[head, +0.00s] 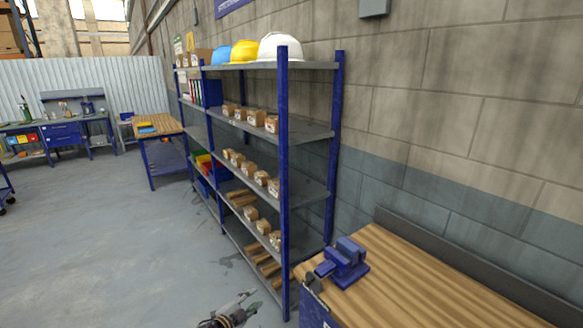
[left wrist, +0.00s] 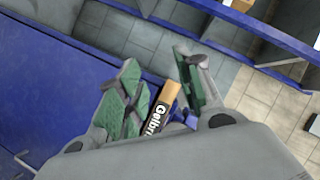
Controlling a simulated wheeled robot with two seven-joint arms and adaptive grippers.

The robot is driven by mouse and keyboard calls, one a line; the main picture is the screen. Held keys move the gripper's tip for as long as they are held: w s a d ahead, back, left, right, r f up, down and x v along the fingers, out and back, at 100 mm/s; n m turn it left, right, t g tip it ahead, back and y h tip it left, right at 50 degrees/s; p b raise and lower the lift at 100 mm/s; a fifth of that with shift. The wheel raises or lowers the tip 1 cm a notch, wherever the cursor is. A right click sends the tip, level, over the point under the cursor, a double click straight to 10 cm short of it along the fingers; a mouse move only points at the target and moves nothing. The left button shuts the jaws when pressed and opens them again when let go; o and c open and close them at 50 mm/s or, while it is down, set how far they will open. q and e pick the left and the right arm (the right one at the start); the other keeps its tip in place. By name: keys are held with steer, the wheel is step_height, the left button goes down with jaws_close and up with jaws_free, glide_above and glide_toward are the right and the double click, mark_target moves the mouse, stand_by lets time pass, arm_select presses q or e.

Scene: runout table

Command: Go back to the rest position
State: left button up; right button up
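My left gripper (head: 236,306) shows at the bottom edge of the head view, in front of the shelf's lower end and partly cut off. In the left wrist view its two green-padded fingers (left wrist: 160,68) stand apart. My right gripper is not in view.
A blue-posted shelf (head: 284,180) holds several small cartons and helmets. A wooden workbench (head: 400,285) with a blue vise (head: 343,262) stands at the lower right. Open grey floor (head: 100,245) lies to the left.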

arm_select(q)
steer(key=a+f+n+g+y, duration=0.1)
steer(key=a+f+n+y, duration=0.45)
steer(key=a+f, duration=0.6)
steer(key=s+a+f+n+g+y+b, duration=0.1)
steer(key=s+a+f+n+g, duration=0.1)
steer(key=s+a+f, duration=0.4)
steer(key=s+a+f+n+g+y, duration=0.1)
steer(key=s+a+f+n+g, duration=0.15)
steer(key=s+f, duration=0.7)
steer(key=s+d+f+n+g+b, duration=0.1)
steer(key=s+f+n, duration=0.1)
steer(key=s+f, duration=0.55)
steer(key=s+d+f+n+g, duration=0.15)
steer(key=s+f, duration=0.35)
steer(key=s, duration=0.6)
steer(key=s+d+f+g+b, duration=0.1)
steer(key=s+d+f+g, duration=0.1)
steer(key=s, duration=1.1)
steer(key=s+d+f+g+b, duration=0.1)
steer(key=s+d+f, duration=0.3)
steer(key=s, duration=0.9)
steer(key=shift+s+f+n+g, duration=0.35)
steer(key=shift+s+f+g, duration=0.05)
steer(key=shift+f, duration=0.35)
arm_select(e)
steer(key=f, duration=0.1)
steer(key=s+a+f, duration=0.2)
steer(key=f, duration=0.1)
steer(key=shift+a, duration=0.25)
